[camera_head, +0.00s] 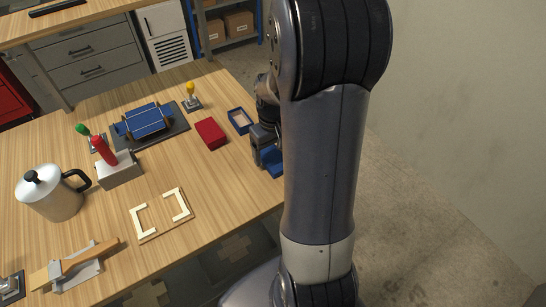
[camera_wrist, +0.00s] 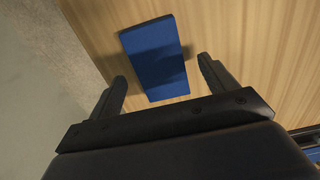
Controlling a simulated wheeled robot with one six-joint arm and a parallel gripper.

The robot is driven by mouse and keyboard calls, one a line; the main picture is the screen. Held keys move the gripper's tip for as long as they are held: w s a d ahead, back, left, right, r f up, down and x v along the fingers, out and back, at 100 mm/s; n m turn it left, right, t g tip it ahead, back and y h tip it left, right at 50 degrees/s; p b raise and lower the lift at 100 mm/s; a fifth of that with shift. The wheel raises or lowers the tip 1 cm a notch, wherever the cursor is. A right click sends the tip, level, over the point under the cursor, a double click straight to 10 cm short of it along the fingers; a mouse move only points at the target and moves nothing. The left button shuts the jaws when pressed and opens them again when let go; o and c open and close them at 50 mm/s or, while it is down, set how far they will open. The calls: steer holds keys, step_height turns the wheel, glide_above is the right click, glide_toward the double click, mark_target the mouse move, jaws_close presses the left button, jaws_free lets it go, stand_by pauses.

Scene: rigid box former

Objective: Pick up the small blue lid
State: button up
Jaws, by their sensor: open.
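The small blue lid (camera_wrist: 153,55) is a plain blue rectangle on the wooden table in the wrist view. In the head view a blue piece (camera_head: 277,163) shows at the table's right edge, partly hidden by my arm. My gripper (camera_wrist: 162,70) is open, with one finger on each side of the lid's near half. Gaps show between the fingers and the lid. In the head view my gripper (camera_head: 264,150) is low over the table edge, mostly behind my arm.
A small open blue box (camera_head: 240,120) and a red box (camera_head: 210,133) lie close to my gripper. Farther left are a blue box on a dark mat (camera_head: 170,139), a metal pot (camera_head: 55,197), a grey block with a red handle (camera_head: 119,170) and a corner frame (camera_head: 163,231).

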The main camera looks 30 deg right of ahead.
steer(key=shift+f, duration=0.8)
steer(key=shift+c, duration=0.2)
steer(key=c, duration=1)
